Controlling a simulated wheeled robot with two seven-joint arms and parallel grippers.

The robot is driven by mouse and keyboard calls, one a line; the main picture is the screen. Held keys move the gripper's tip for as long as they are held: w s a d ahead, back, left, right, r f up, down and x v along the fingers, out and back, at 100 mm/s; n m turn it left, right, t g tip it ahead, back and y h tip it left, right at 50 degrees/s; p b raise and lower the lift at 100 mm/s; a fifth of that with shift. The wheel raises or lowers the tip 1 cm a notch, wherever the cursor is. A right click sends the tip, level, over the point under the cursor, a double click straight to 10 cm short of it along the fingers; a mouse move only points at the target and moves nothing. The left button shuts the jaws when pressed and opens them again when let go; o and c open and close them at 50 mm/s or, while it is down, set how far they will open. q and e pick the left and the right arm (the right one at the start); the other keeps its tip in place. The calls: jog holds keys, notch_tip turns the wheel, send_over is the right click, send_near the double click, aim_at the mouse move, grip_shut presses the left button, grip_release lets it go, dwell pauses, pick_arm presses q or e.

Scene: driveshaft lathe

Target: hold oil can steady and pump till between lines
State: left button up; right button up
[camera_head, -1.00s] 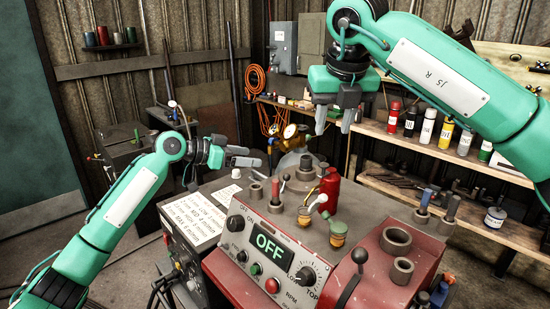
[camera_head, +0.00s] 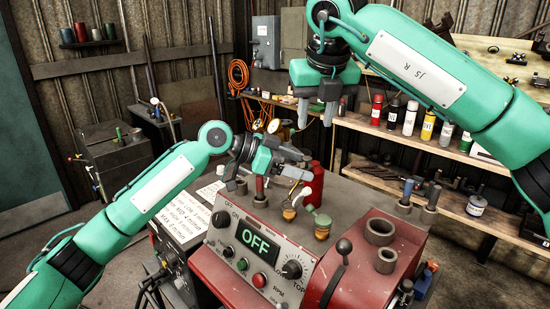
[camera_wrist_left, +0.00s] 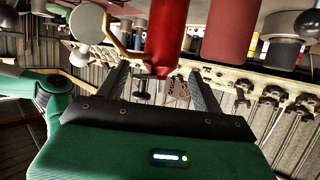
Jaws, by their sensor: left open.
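The red oil can (camera_head: 313,185) stands on the lathe's top behind the control panel. In the left wrist view the red can (camera_wrist_left: 166,35) shows upside down, between the lines of the two fingers. My left gripper (camera_head: 303,167) is open, its fingers pointing right, just left of the can. I cannot tell whether they touch it. My right gripper (camera_head: 301,115) is open and empty, fingers down, above and behind the can. Two small amber cups, a front one (camera_head: 322,231) and a rear one (camera_head: 290,212), stand by the can. Any level lines are too small to see.
A black-knobbed lever (camera_head: 344,247) and grey rings (camera_head: 380,231) stand on the red housing at right. Upright posts (camera_head: 260,188) stand near my left gripper. Shelves with bottles (camera_head: 409,118) are behind.

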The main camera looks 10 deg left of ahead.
aim_at(307, 168)
pick_arm(q)
jog(key=shift+x, duration=2.3)
jog(key=c, duration=1.1)
jog(key=shift+c, duration=0.2)
jog(key=shift+f, duration=0.25)
